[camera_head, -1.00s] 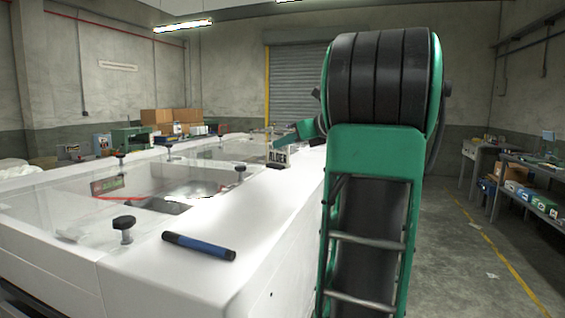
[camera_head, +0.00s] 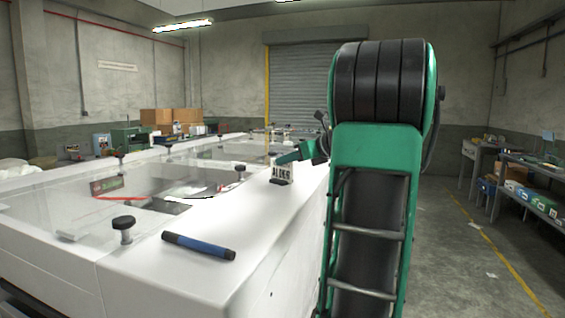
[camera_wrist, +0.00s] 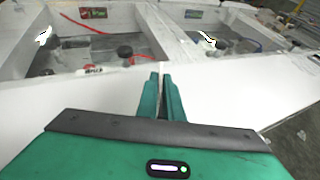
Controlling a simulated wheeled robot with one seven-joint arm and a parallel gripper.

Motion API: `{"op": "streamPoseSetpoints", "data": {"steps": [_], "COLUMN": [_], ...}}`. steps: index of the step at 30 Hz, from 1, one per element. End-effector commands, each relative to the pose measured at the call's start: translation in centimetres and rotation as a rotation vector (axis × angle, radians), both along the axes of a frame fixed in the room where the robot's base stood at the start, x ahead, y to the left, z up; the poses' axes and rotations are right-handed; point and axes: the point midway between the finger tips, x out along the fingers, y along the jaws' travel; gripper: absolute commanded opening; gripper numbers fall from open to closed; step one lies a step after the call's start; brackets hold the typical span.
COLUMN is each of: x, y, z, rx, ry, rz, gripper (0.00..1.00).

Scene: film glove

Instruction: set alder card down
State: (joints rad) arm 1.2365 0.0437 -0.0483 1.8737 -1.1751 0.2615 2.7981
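In the wrist view the fingers (camera_wrist: 161,76) are nearly closed with a narrow gap.
A blue and black pen (camera_head: 198,246) lies on the machine top nearer the camera. Black knobs (camera_head: 124,228) stand around the clear covers (camera_head: 60,215). A red cable (camera_head: 120,197) runs under one. The white top between pen and card is clear.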

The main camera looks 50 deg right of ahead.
Motion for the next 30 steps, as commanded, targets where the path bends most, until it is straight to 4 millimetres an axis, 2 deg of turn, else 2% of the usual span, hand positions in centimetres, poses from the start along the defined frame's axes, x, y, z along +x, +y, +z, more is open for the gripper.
{"op": "streamPoseSetpoints", "data": {"steps": [11,14,17,30], "x": [0.0,-0.5,-1.7,-9.3], "y": [0.0,0.0,-0.1,-0.1], "z": [0.2,0.4,1.0,4.0], "rx": [-0.001,-0.001,-0.002,-0.001], "ry": [0.000,-0.001,-0.001,0.001], "rz": [0.000,-0.001,-0.002,-0.003], "gripper": [0.22,0.22,0.22,0.22]}}
